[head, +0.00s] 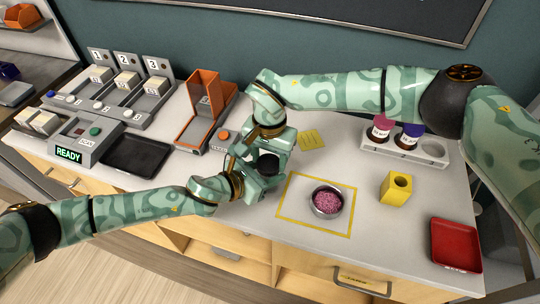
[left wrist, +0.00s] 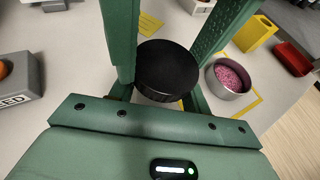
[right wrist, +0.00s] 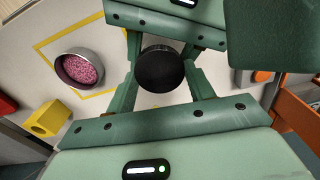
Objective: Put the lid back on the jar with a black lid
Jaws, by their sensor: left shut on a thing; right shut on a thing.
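A round black lid (head: 268,163) shows between my two grippers near the middle of the counter. It is also between the fingers in the left wrist view (left wrist: 167,68) and the right wrist view (right wrist: 160,69). My right gripper (head: 270,146) comes from behind, its fingers at the lid's sides, shut. My left gripper (head: 254,172) comes from the front left, its fingers lower, shut around what lies under the lid. The jar body is hidden by the lid and fingers, so I cannot tell whether the lid is seated.
A metal bowl of pink granules (head: 327,202) stands inside a yellow outlined square. A yellow block (head: 396,187), a red tray (head: 456,245) and a rack with capped bottles (head: 405,146) are to the right. An orange bin (head: 204,100) and a black tray (head: 136,155) are left.

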